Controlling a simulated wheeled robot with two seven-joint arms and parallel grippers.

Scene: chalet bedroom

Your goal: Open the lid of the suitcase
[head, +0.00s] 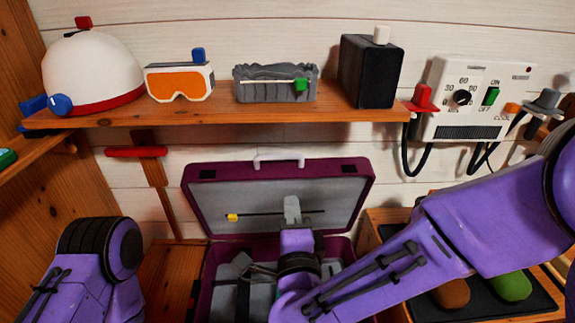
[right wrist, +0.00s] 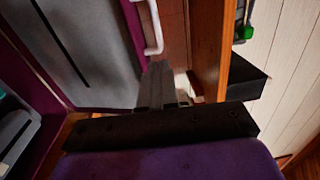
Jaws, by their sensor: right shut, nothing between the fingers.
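The purple suitcase stands open, its lid (head: 352,203) raised almost upright against the back wall, with grey lining inside. The white handle (head: 279,162) is on the lid's top edge. The suitcase's lower part (head: 208,285) is partly hidden by my right arm, with grey lining and dark straps showing. My right gripper (head: 292,208) is shut and empty, pointing up in front of the lid's lining. In the right wrist view its fingers (right wrist: 163,85) appear near the handle (right wrist: 152,28) and the lid's edge; contact cannot be told. Only part of my left arm shows, without its gripper.
A wooden shelf (head: 220,113) above the lid holds a white helmet (head: 92,72), orange goggles (head: 180,82), a grey basket (head: 275,83) and a black box (head: 371,72). A white control box (head: 470,98) hangs right. A wooden crate (head: 372,222) stands right of the suitcase.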

